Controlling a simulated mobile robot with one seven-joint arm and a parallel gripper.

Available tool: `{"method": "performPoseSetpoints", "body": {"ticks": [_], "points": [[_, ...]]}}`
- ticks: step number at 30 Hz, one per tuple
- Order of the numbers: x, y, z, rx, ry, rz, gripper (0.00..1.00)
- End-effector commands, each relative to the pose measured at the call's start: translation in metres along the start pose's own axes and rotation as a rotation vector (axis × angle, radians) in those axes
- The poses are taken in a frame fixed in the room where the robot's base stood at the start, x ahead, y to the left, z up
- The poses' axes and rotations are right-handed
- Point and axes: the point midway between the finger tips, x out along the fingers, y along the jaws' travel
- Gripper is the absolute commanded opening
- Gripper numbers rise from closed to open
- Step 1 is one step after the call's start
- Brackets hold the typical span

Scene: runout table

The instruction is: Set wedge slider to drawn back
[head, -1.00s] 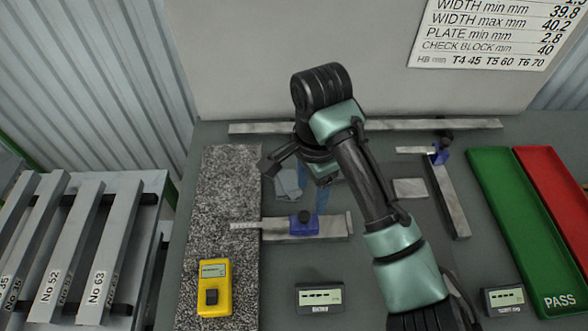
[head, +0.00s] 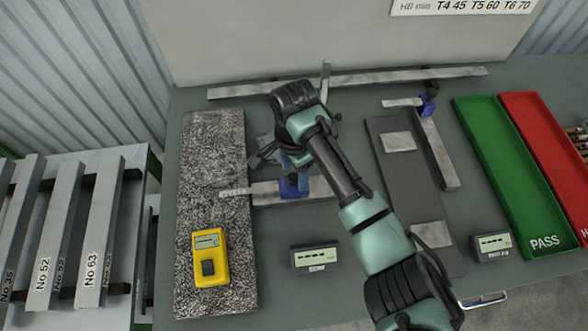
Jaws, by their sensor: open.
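No label in the head view marks which blue slider is the wedge slider. One blue slider (head: 291,187) sits on a grey bar (head: 325,188) whose pale graduated end (head: 234,192) reaches onto the speckled granite plate. A second blue slider (head: 428,106) sits near the top of another grey bar (head: 437,150) at the right. My gripper (head: 281,163) is open, just above and behind the first slider in the picture. My wrist and fingers hide part of that area, and I cannot tell whether the fingers touch the slider.
A yellow meter (head: 210,240) stands on the granite plate (head: 190,150). Small display boxes (head: 315,257) (head: 492,246) stand at the front. Green (head: 500,150) and red (head: 540,130) trays lie at the right. A long grey rail (head: 400,77) runs along the back; labelled bars (head: 100,225) rest at left.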

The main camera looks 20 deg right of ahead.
Motion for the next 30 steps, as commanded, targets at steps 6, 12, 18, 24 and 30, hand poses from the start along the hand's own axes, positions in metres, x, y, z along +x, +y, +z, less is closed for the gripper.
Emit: {"method": "performPoseSetpoints", "body": {"ticks": [6,12,18,24,30], "points": [[0.0069,0.0002,-0.0001,0.000,0.000,-0.001,0.67],[0.0068,0.0001,0.0000,0.000,0.000,0.000,0.59],[0.0066,0.0001,0.0001,0.000,0.000,0.000,0.23],[0.0065,0.0001,0.0001,0.000,0.000,0.000,0.00],[0.0064,0.0001,0.0001,0.000,0.000,0.000,0.00]]}}
